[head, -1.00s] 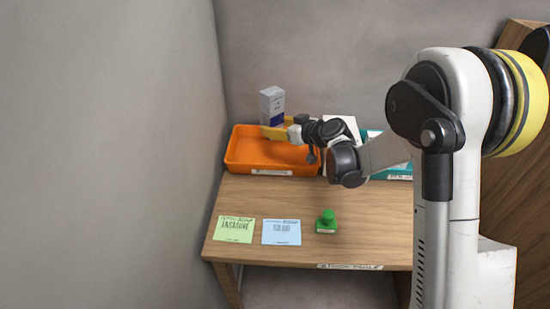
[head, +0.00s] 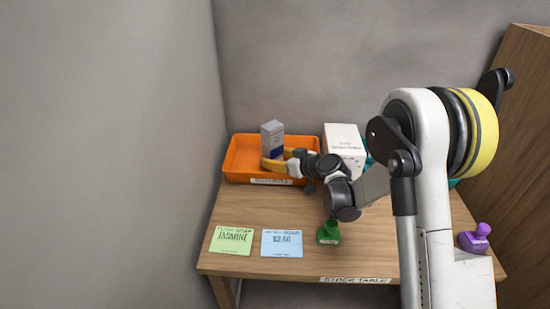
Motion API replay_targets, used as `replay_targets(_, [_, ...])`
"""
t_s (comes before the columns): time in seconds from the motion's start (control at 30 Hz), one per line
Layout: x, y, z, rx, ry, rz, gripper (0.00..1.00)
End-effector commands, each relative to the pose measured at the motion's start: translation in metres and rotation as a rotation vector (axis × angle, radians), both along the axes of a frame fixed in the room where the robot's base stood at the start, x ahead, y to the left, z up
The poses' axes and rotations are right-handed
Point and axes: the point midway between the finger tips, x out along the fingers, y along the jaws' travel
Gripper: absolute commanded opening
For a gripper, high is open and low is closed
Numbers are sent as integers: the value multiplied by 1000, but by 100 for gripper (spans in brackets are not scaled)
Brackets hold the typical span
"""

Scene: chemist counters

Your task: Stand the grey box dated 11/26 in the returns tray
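My gripper (head: 276,162) reaches in from the right, low over the tray. Its yellow fingers are at the lower part of the box, one in front and one behind, and appear closed on it. The fingers hide the bottom of the box, so I cannot tell if it touches the tray floor. The tray's front label (head: 271,182) is too small to read surely.
A white box (head: 344,142) stands right of the orange tray; a teal tray (head: 453,183) is mostly behind my arm. A green card (head: 232,239), a blue card (head: 282,243), a green stamp (head: 328,232) and a purple stamp (head: 475,238) lie nearer the table front. A wall borders the left.

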Motion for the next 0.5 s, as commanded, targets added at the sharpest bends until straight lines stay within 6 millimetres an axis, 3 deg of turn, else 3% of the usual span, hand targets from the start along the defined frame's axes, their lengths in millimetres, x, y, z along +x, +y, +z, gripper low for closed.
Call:
replay_targets(0.33, [0,0,2,-1,0,0,61])
replay_targets(0.5, [-16,-15,14,0,1,-1,61])
